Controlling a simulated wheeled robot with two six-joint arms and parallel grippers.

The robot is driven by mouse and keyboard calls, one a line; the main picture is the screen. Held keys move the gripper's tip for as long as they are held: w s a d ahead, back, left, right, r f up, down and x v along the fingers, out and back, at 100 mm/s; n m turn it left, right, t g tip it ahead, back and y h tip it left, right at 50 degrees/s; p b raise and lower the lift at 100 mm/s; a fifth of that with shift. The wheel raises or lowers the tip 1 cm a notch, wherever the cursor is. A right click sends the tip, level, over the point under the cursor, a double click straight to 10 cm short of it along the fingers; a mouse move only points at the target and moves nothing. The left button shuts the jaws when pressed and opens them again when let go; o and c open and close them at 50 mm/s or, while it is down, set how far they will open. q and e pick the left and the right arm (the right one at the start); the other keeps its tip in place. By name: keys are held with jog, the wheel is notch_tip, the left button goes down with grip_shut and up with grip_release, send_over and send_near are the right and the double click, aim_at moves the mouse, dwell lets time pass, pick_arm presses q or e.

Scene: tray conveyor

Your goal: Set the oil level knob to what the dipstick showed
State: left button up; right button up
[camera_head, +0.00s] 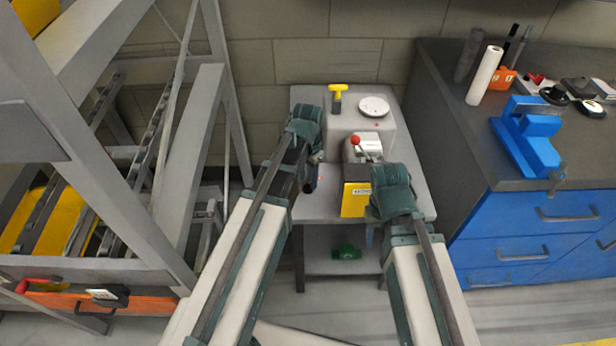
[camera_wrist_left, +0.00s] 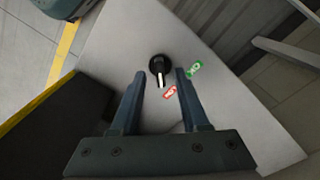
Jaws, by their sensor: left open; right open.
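In the left wrist view a round black knob (camera_wrist_left: 160,68) with a white pointer sits on a pale grey surface. Its pointer points down in the picture, near a red label (camera_wrist_left: 171,92). A green label (camera_wrist_left: 194,69) lies to the knob's right; the small lettering is hard to read. My left gripper (camera_wrist_left: 160,73) is open, its fingertips on either side of the knob; I cannot tell whether they touch it. In the head view a yellow T-shaped handle (camera_head: 337,91), perhaps the dipstick's, stands on the grey housing. My right gripper (camera_head: 371,236) is open, low at the bench's front.
The grey housing (camera_head: 391,130) has a white round dial (camera_head: 374,106) on top. A red-ball lever (camera_head: 356,140) and a yellow box (camera_head: 355,200) stand in front of it. A blue vise (camera_head: 528,135) is on the right workbench. A grey frame (camera_head: 185,150) stands at left.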

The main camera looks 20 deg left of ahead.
aim_at(308, 184)
pick_arm(q)
notch_tip(308, 184, up, 12)
jog(key=p, duration=1.1)
pick_arm(e)
notch_tip(308, 184, up, 12)
jog(key=shift+r, duration=0.15)
pick_arm(q)
jog(key=s+d+r+n+p, duration=0.1)
jog(key=s+d+r+p, duration=0.1)
jog(key=s+d, duration=0.3)
jog(key=s+d+r+n+y+p, duration=0.1)
jog(key=s+d+r+p, duration=0.1)
jog(key=s+d, duration=0.3)
jog(key=s, duration=0.4)
jog(key=shift+s+d, duration=0.15)
jog(key=shift+s, duration=0.15)
pick_arm(e)
notch_tip(308, 184, up, 4)
jog(key=shift+f, duration=0.2)
